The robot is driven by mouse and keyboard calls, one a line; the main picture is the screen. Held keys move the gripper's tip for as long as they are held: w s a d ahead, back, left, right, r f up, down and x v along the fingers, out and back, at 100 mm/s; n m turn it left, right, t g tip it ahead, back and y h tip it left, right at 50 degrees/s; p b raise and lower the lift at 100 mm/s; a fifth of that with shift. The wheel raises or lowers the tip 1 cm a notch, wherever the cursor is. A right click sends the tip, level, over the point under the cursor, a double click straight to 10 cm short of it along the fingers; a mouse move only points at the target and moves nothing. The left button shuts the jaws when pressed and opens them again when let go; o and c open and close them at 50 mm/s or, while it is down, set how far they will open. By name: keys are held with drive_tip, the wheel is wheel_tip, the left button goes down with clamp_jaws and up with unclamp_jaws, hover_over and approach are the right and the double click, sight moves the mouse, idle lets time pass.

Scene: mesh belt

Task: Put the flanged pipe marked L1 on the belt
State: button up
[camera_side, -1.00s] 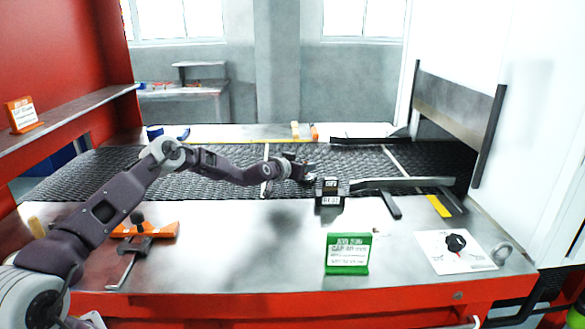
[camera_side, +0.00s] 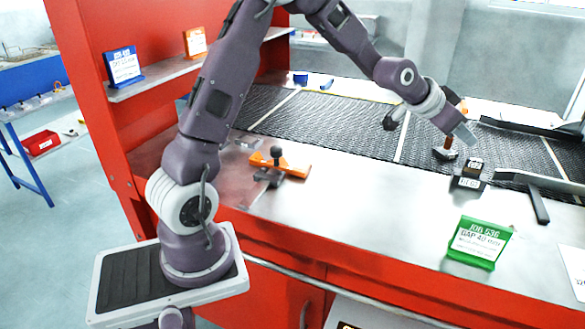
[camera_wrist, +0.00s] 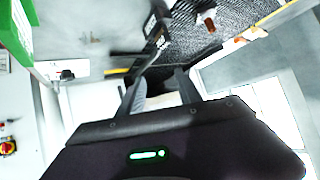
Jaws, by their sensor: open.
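A flanged pipe (camera_side: 444,154), with a dark flange at its foot and a brown upper part, stands on the mesh belt (camera_side: 335,120) near its front edge. My gripper (camera_side: 466,133) is above it and partly covers its top. In the wrist view the pipe (camera_wrist: 207,18) is on the mesh, well away from the fingers. My gripper (camera_wrist: 162,86) there is open, with nothing seen between the fingers. The L1 mark cannot be read.
A dark block with a white label (camera_side: 469,176) stands right of the pipe, by the belt's front edge. A green sign (camera_side: 479,242) reads JOB 636, GAP 40 mm. An orange clamp fixture (camera_side: 282,163) sits on the left of the steel bench. The bench between is clear.

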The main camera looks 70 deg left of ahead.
drive_tip(key=s+d+r+g, duration=0.1)
drive_tip(key=s+d+r, duration=0.15)
drive_tip(key=s, duration=0.55)
drive_tip(key=s+d+r+g, duration=0.1)
drive_tip(key=s+d+r, duration=0.15)
drive_tip(key=s, duration=0.55)
drive_tip(key=s+f+n+g, duration=0.1)
drive_tip(key=s+n+g, duration=0.1)
drive_tip(key=s, duration=2.4)
drive_tip(key=shift+d+f+g, duration=0.4)
drive_tip(key=shift+d+g, duration=0.05)
drive_tip(key=shift+g, duration=0.25)
